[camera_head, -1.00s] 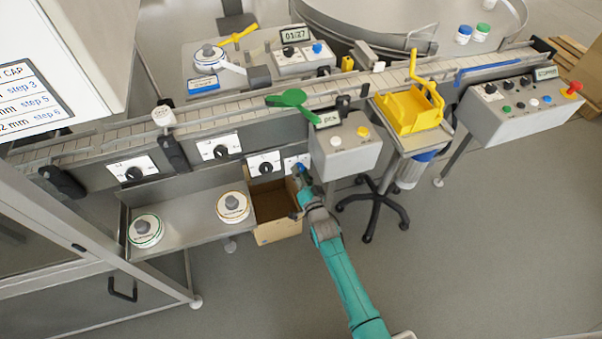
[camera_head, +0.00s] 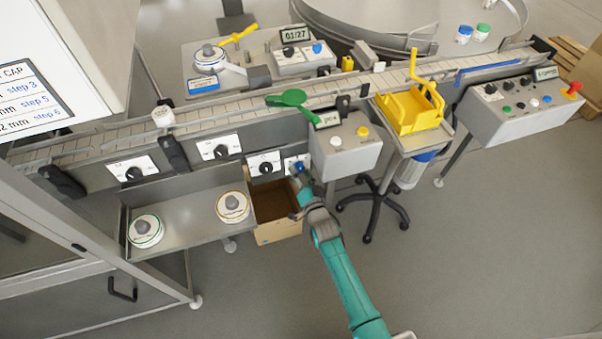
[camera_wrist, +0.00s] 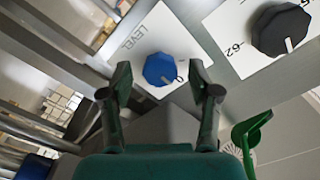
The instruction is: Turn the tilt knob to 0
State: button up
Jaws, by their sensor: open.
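A blue knob (camera_wrist: 160,69) with a white pointer sits on a white plate marked "LEVEL", with a "0" by the pointer. My gripper (camera_wrist: 160,78) is open, with one finger on each side of the blue knob. Contact with the knob cannot be told. A black knob (camera_wrist: 281,30) on a neighbouring plate shows "-62"; in the head view it (camera_head: 265,168) is just left of the blue one. No "tilt" label is readable.
An open cardboard box (camera_head: 278,232) is below the knobs. A metal shelf (camera_head: 185,222) with two round lidded parts is at left. Open floor lies to the right.

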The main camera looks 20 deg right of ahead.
jog(key=s, duration=1.2)
dwell(0.3)
